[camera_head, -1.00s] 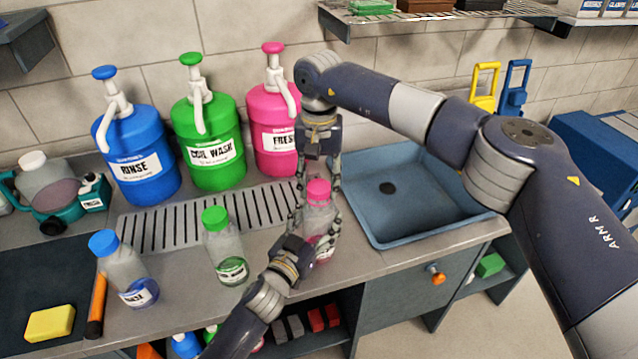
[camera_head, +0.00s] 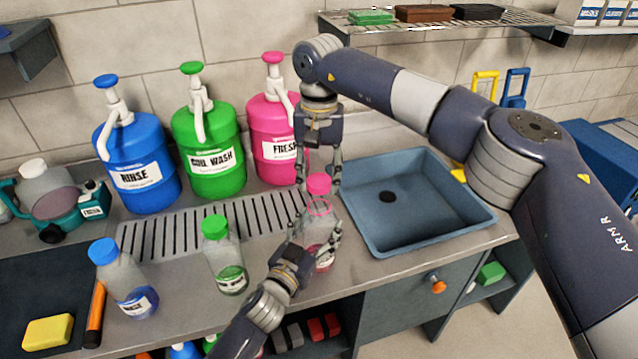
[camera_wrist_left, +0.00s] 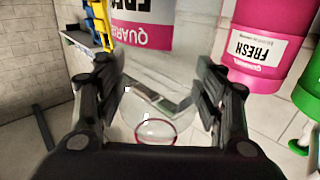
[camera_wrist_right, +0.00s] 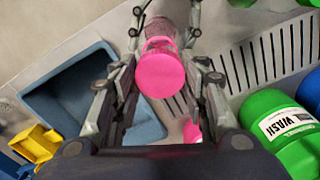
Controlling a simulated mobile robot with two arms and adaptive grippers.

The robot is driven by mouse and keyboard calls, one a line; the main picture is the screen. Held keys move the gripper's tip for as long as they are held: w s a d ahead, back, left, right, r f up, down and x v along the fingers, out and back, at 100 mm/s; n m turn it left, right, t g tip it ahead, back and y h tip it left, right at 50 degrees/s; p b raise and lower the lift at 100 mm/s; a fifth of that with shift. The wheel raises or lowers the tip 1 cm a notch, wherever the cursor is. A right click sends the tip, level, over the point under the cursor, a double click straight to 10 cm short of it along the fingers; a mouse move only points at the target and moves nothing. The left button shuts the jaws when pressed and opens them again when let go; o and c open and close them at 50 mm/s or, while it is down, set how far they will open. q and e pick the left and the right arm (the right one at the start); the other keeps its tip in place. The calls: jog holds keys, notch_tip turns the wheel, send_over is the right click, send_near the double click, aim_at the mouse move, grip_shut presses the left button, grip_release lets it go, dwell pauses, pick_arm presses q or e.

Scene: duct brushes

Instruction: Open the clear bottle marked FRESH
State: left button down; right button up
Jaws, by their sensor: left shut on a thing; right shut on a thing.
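The clear FRESH bottle (camera_head: 322,222) stands upright at the counter's front edge, with pink liquid low inside. My left gripper (camera_head: 316,238) is shut around its body. In the left wrist view its pink label (camera_wrist_left: 143,32) appears upside down, and a pink-edged ring (camera_wrist_left: 155,131) shows at its mouth. The pink cap (camera_head: 319,184) is held above the bottle by my right gripper (camera_head: 318,190); a gap shows between cap and neck. The right wrist view shows the cap (camera_wrist_right: 160,74) between the fingers.
Pink (camera_head: 272,128), green (camera_head: 212,150) and blue (camera_head: 138,165) pump jugs stand behind the drain grate (camera_head: 200,222). A green-capped bottle (camera_head: 226,262) and blue-capped bottle (camera_head: 125,283) stand left. The blue sink (camera_head: 440,225) is right, empty.

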pick_arm(q)
jog(key=shift+c, duration=1.7)
grip_release()
jog(key=shift+s, duration=0.1)
